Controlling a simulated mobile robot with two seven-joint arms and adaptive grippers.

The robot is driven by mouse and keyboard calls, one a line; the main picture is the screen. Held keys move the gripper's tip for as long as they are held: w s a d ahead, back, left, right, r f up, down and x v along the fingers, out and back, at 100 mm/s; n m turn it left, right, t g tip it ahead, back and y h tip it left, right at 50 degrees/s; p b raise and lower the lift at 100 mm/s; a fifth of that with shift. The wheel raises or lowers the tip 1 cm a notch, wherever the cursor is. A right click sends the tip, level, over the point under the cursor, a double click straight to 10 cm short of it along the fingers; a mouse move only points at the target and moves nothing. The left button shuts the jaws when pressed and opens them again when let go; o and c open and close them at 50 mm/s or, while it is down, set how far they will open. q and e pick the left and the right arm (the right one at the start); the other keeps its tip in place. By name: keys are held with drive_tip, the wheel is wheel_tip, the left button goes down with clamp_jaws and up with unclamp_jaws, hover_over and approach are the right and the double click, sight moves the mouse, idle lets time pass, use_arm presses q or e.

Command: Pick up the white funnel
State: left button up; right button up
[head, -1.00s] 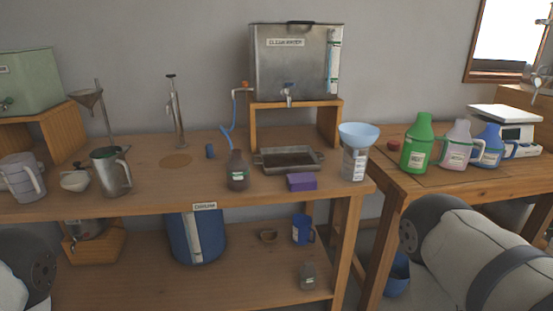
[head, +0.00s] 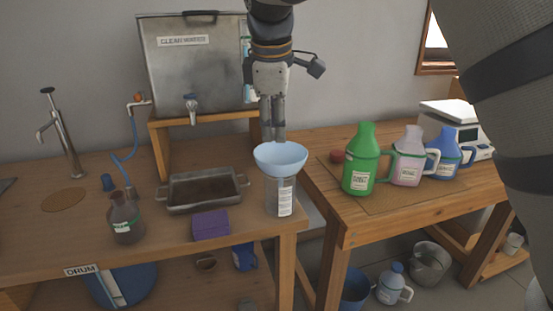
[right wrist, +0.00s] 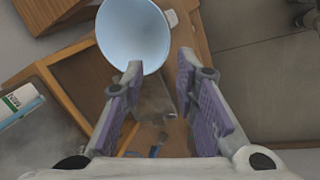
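A pale blue-white funnel (head: 281,160) sits in the mouth of a clear labelled jar (head: 281,196) at the right front corner of the left bench. My right gripper (head: 273,136) points down just above and behind the funnel's rim in the head view. In the right wrist view, the funnel's wide bowl (right wrist: 133,35) lies beyond the left fingertip. The fingers of my right gripper (right wrist: 160,68) are apart, with nothing between them. I cannot tell whether a fingertip touches the rim. My left gripper is out of view.
Left of the jar are a purple box (head: 210,224), a metal tray (head: 203,207) and a brown flask (head: 124,220). A steel water tank (head: 190,65) stands behind. Green (head: 361,165), pink (head: 408,160) and blue (head: 444,155) jugs stand on the right bench.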

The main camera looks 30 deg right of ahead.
sight(278, 165)
drive_tip(key=x, duration=1.1)
drive_tip(key=shift+s+a+f, duration=0.1)
drive_tip(key=shift+s+f, duration=0.25)
clamp_jaws()
